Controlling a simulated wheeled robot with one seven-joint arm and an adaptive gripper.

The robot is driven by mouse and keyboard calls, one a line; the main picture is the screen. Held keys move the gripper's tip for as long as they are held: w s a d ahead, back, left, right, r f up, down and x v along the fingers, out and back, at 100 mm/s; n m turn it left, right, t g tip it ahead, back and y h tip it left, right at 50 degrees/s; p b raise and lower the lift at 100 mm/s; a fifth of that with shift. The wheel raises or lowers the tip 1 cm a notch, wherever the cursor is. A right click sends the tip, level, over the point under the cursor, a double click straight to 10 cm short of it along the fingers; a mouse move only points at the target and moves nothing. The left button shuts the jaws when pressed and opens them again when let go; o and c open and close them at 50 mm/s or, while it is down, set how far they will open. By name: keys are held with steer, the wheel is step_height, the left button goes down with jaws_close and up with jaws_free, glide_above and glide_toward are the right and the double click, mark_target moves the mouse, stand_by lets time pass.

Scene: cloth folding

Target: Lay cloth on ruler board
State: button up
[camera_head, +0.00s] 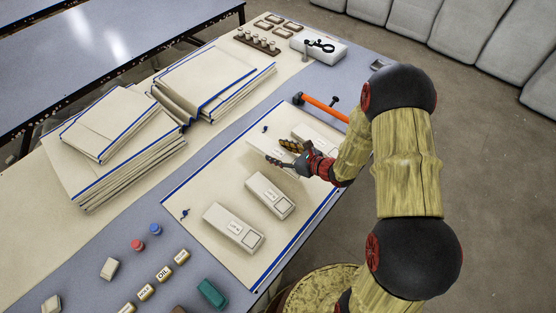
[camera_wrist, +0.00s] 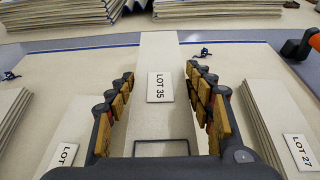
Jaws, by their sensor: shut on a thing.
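My gripper (camera_head: 278,152) is over the blue-edged cream sheet (camera_head: 205,180) on the table. In the wrist view its fingers (camera_wrist: 163,92) are on both sides of a long, pale, flat bundle (camera_wrist: 158,55) labelled LOT 35, and they are shut on it. In the head view this bundle (camera_head: 262,144) is partly hidden by the fingers. Its height above the sheet is unclear. Other bundles lie on the sheet: one (camera_head: 222,219) at the front, one (camera_head: 262,188) behind it, and one (camera_head: 316,132) beyond my gripper. I cannot make out a separate ruler board.
Two stacks of blue-edged cloth (camera_head: 110,140) (camera_head: 205,80) stand at the left and back. An orange-handled hammer (camera_head: 325,107) lies by the sheet's far edge. A white box (camera_head: 318,47) stands at the back. Small labelled blocks (camera_head: 163,272) and a green item (camera_head: 211,293) are in front.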

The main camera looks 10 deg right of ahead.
mark_target(278, 157)
steer(key=shift+w+f, duration=0.6)
steer(key=shift+f, duration=0.15)
steer(key=shift+w+f+b, duration=0.15)
steer(key=shift+f+b, duration=0.4)
steer(key=shift+f, duration=0.3)
steer(key=shift+w+f+b, duration=0.1)
steer(key=shift+f+b, duration=0.45)
steer(key=shift+f, duration=0.3)
steer(key=shift+f, duration=0.2)
steer(key=o, duration=1.1)
steer(key=shift+o, duration=0.7)
steer(key=shift+r, duration=0.15)
